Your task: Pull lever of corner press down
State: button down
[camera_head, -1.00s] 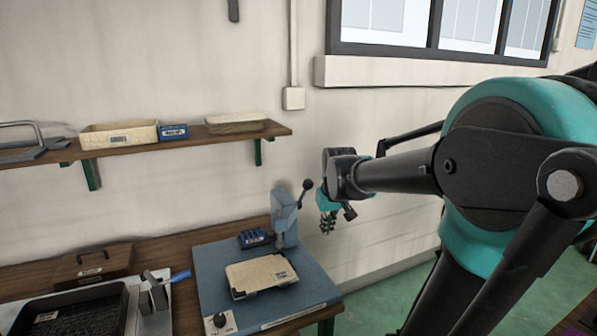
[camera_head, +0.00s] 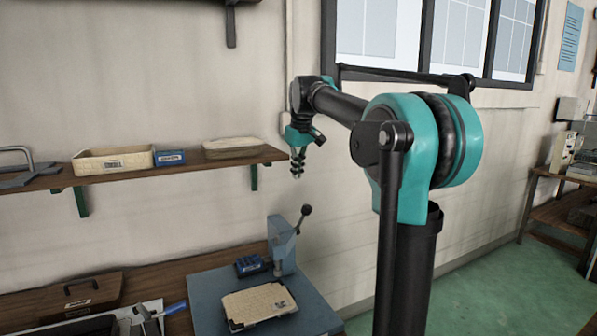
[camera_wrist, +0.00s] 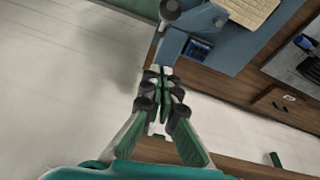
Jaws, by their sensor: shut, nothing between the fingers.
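The corner press (camera_head: 281,245) is a blue-grey upright stand at the back of a blue base plate (camera_head: 208,290). Its lever (camera_head: 300,219) is short and dark with a ball knob (camera_head: 306,209), and it points up and to the right. My gripper (camera_head: 297,174) is above the knob in the head view, pointing down, apart from the lever. In the wrist view the gripper (camera_wrist: 160,75) is shut and empty, with the press (camera_wrist: 173,44) just beyond its fingertips and the knob (camera_wrist: 170,9) at the top edge.
A wall shelf (camera_head: 130,175) with trays is left of my gripper. Dark boxes stand at the bench's left. Open floor lies to the right.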

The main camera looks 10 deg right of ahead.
jog(key=shift+s+d+f, duration=0.25)
jog(key=shift+f, duration=1.1)
jog(key=shift+s+d+f, duration=0.25)
jog(key=shift+f, duration=1.15)
jog(key=shift+s+d+f, duration=0.25)
jog(key=shift+f, duration=1.1)
